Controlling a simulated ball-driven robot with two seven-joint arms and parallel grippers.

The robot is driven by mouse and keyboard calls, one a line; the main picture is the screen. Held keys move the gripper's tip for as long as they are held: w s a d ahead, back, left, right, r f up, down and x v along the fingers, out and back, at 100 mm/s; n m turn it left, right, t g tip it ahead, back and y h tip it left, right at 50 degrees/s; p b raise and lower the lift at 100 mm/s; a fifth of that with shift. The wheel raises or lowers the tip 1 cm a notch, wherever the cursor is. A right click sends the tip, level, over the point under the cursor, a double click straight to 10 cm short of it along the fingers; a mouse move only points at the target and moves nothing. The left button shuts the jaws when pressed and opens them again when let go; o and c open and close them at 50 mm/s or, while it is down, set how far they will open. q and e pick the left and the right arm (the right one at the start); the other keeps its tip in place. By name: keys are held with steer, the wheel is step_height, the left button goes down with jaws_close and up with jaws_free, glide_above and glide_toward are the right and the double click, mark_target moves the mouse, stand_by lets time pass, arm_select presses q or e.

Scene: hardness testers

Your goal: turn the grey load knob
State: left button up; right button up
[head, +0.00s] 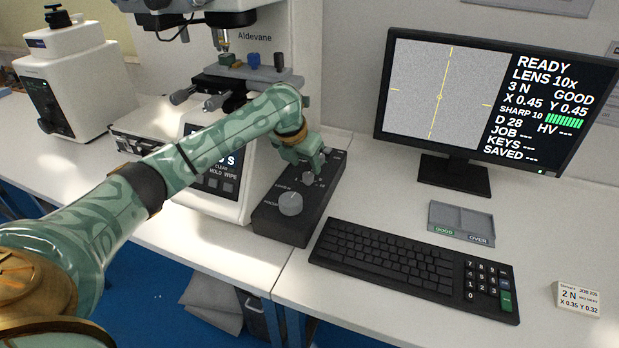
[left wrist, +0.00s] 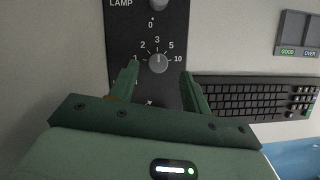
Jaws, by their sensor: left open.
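The grey load knob (left wrist: 158,63) sits on a black control box, inside a dial marked 1, 2, 3, 5 and 10. Its pointer appears to face up, toward the 3. In the head view the knob (head: 308,178) is small and partly covered by my left gripper (head: 315,174). In the left wrist view my left gripper (left wrist: 158,73) is open, with one finger on each side of the knob and gaps between. I cannot tell how far the fingertips are above the panel. My right gripper is not in view.
A larger grey knob (head: 291,203) is nearer on the control box (head: 285,228). The tester (head: 232,190) stands left of it, the keyboard (head: 385,262) right. The monitor (head: 455,180) reads 3 N. A two-part tray (head: 460,219) and a labelled block (head: 578,298) lie farther right.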

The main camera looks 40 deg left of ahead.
mark_target(308, 175)
arm_select(q)
steer(key=x, duration=0.1)
steer(key=b+x, duration=0.1)
steer(key=x, duration=0.2)
steer(key=shift+s+f, duration=0.15)
steer(key=shift+s, duration=0.1)
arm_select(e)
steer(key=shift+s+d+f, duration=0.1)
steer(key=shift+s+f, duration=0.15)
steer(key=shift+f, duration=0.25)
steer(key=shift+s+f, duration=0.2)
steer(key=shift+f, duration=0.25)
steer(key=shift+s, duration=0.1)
